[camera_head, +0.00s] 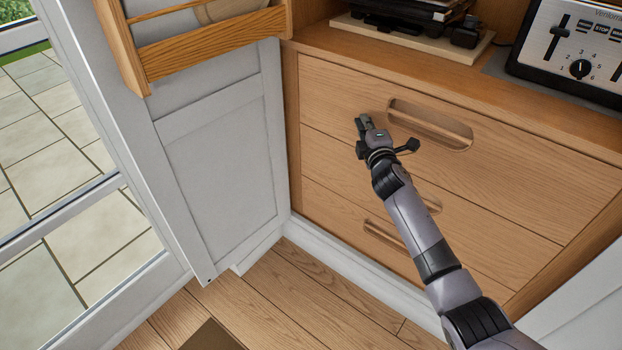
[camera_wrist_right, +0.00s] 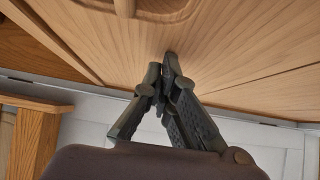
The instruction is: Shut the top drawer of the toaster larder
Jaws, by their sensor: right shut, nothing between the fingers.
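The top drawer (camera_head: 335,95) of the toaster larder has a wooden front with a long recessed handle slot (camera_head: 430,124). Its front looks level with the larder frame around it. My right gripper (camera_head: 362,122) is shut and empty, at the drawer front just left of the handle slot. In the right wrist view the closed fingertips (camera_wrist_right: 170,62) point at the wooden drawer front (camera_wrist_right: 215,55). They are touching it or very close; I cannot tell which. My left gripper is not in view.
A toaster (camera_head: 570,45) stands on the larder shelf at the right. A board (camera_head: 410,35) with dark appliances sits further left. Lower drawers (camera_head: 330,200) lie below. The open larder door (camera_head: 220,150) with a wooden rack (camera_head: 210,42) stands at the left.

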